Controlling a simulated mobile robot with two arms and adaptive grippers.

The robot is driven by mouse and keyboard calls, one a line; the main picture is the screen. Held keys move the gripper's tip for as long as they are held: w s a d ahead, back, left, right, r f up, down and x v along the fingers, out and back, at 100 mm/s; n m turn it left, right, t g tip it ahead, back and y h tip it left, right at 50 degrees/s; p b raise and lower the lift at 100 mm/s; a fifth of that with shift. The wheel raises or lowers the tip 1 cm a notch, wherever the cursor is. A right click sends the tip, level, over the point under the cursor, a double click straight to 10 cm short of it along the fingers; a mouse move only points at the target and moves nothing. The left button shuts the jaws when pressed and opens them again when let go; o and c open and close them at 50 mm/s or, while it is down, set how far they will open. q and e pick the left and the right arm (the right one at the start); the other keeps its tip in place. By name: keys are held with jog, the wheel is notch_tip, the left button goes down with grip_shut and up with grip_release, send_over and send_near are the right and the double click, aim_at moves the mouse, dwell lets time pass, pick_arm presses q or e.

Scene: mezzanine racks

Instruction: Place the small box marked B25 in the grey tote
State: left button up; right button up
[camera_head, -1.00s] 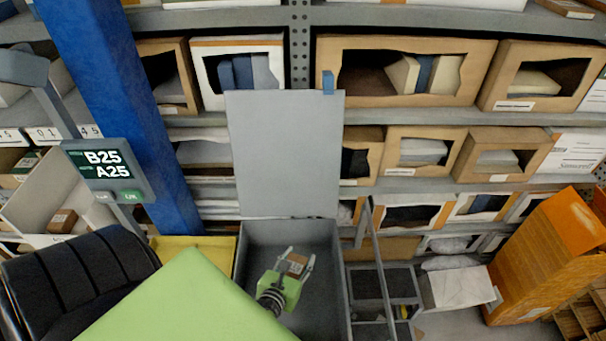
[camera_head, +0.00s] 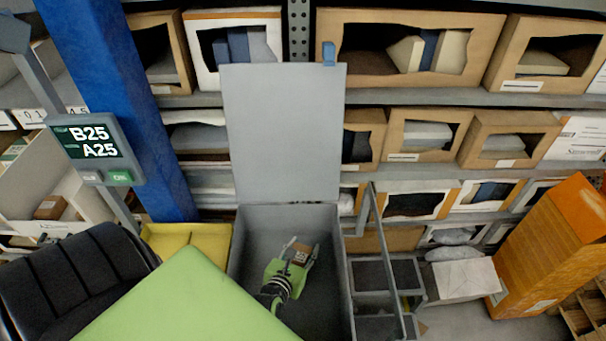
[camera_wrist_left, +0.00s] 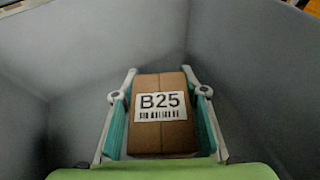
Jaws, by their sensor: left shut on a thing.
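The small brown box marked B25 (camera_wrist_left: 161,135) is between the fingers of my left gripper (camera_wrist_left: 163,112), with its label and barcode facing the wrist camera. In the head view the left gripper (camera_head: 300,251) is shut on the box (camera_head: 302,254). Both are inside the open grey tote (camera_head: 334,265), below its rim. In the wrist view the tote's grey walls (camera_wrist_left: 55,60) surround the box on several sides. Whether the box touches the tote floor cannot be told. My right gripper is not in view.
The tote's grey lid (camera_head: 283,130) stands up behind it. A yellow bin (camera_head: 200,240) is left of the tote and a metal step frame (camera_head: 385,275) right of it. A blue post (camera_head: 125,110) and a display reading B25 and A25 (camera_head: 95,148) stand left. Racks hold cartons behind.

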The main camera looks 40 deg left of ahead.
pick_arm(q)
jog(key=shift+f+b, duration=0.6)
jog(key=o, duration=1.1)
jog(key=shift+r+p, duration=0.5)
jog(key=shift+p+v, duration=2.75)
jog(key=shift+v, duration=3.35)
